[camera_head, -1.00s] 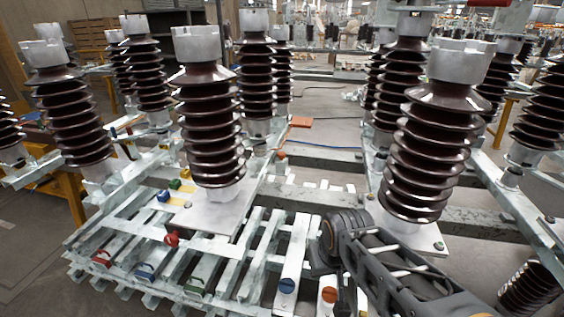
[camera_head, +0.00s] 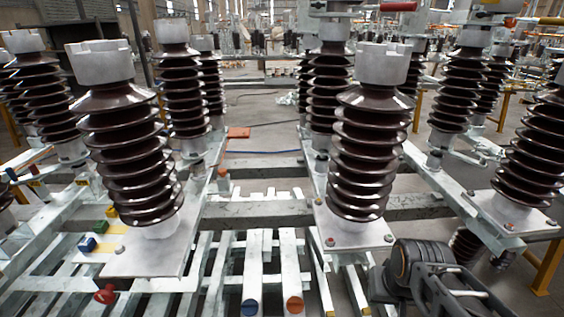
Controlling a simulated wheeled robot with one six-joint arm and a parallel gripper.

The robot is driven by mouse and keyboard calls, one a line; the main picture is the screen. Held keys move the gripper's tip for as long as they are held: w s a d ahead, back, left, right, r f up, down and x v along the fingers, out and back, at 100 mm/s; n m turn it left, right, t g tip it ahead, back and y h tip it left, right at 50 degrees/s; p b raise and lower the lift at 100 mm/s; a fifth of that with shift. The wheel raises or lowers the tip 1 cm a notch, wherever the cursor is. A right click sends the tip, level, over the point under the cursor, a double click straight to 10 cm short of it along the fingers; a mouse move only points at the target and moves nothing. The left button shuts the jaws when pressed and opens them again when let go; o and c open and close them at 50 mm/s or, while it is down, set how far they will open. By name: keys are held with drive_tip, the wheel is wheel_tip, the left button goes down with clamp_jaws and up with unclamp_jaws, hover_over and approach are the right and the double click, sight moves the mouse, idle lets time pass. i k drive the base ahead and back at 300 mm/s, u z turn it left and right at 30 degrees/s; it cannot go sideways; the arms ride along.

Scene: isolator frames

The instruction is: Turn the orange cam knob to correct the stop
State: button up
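The orange cam knob (camera_head: 294,305) is a round disc with a dark slot across its face. It sits at the near end of a pale metal bar, at the bottom edge of the picture. A similar blue knob (camera_head: 250,307) is on the neighbouring bar just to its left. My arm's dark links show at the lower right, to the right of the orange knob and apart from it in the picture. My gripper is not in view, so its opening and anything in it are hidden.
Brown ribbed insulators stand on the left plate (camera_head: 125,262) and right plate (camera_head: 345,240), flanking the bars. A red knob (camera_head: 105,294) and a blue block (camera_head: 87,243) are at the left. An orange box (camera_head: 238,132) lies farther back. Open floor shows beyond the frame.

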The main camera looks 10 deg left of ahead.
sight(221, 172)
drive_tip(key=z, duration=1.25)
drive_tip(key=k, duration=1)
drive_tip(key=u, duration=1.6)
drive_tip(key=i, duration=1)
